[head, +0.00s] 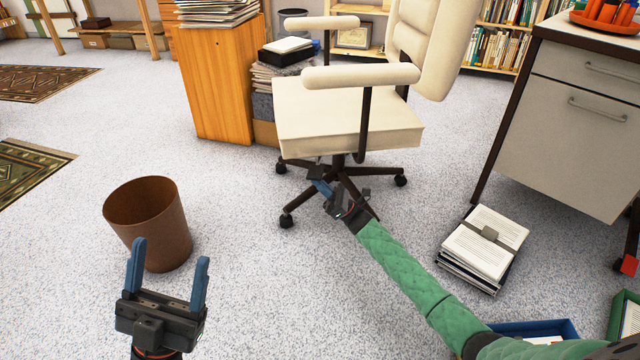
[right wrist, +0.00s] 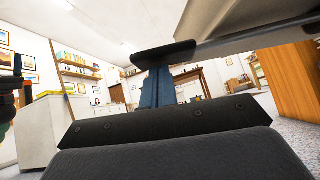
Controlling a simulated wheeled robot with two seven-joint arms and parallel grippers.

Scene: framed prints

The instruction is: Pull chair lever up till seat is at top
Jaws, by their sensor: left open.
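The cream office chair (head: 340,115) stands upright on its dark wheeled base in the head view. Its lever has a dark flat paddle (head: 315,172) that sticks out below the seat's front left. The paddle (right wrist: 163,54) also shows in the right wrist view, under the seat's underside. My right gripper (head: 321,187) is under the seat edge, its blue fingers (right wrist: 157,88) together and upright with their tips at the paddle's underside. I cannot tell whether they press on it. My left gripper (head: 168,270) is open and empty, in front of the bin and away from the chair.
A brown bin (head: 150,225) stands left of the chair. A wooden cabinet (head: 220,85) and stacked papers are behind it. A paper stack (head: 483,247) lies on the floor at the right, beside a desk (head: 570,120). The carpet between bin and chair is clear.

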